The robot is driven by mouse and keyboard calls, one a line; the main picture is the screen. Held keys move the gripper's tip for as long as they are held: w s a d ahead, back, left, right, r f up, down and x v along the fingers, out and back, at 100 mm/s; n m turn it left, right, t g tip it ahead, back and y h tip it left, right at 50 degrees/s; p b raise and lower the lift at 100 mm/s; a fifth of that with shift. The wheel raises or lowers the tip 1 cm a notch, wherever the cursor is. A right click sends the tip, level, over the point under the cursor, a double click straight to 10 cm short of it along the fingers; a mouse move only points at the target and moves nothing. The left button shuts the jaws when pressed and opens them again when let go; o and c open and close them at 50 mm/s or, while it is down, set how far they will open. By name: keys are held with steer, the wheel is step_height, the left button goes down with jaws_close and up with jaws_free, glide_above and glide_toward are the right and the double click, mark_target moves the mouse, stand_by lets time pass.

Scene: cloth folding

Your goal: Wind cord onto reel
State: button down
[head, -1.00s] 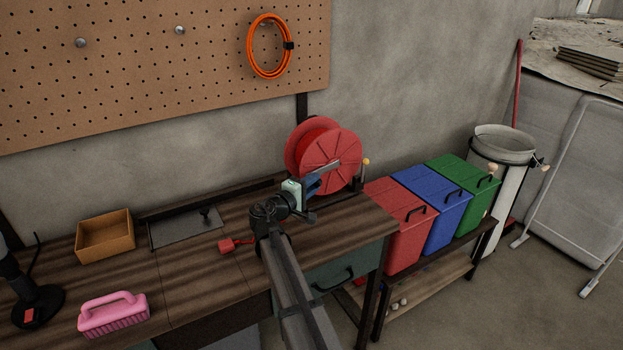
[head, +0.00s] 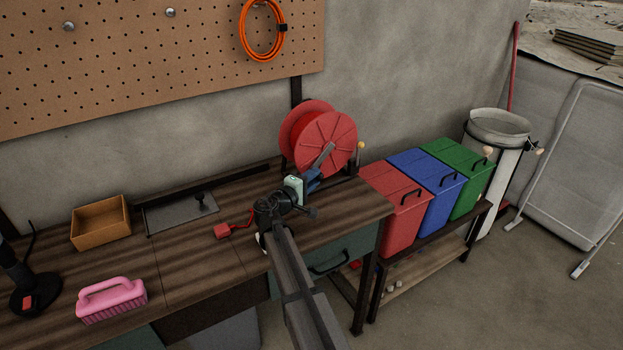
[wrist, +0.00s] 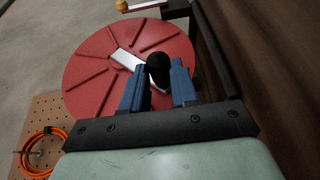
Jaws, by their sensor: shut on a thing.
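The red reel (head: 326,143) stands upright at the right end of the workbench, with red cord between its flanges. It also shows in the wrist view (wrist: 90,70). A grey crank arm (head: 324,156) lies across its front face and slopes down-left to my gripper (head: 312,182). In the wrist view, my gripper's blue fingers (wrist: 158,85) are shut around the crank's black knob (wrist: 158,66). A short run of red cord (head: 242,222) lies on the bench, ending in a red plug (head: 222,231). The cord's path behind my arm is hidden.
A light wooden knob (head: 361,146) stands right of the reel. Red (head: 400,200), blue (head: 432,188) and green (head: 466,178) bins stand beyond the bench. A wooden box (head: 100,222) and pink brush (head: 112,300) lie left. Orange cable (head: 262,30) hangs on the pegboard.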

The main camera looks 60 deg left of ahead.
steer(key=shift+f, duration=0.15)
steer(key=c, duration=0.9)
jaws_free()
steer(key=shift+s, duration=0.15)
steer(key=v, duration=1.3)
steer(key=shift+s+d, duration=0.15)
steer(key=shift+s, duration=0.15)
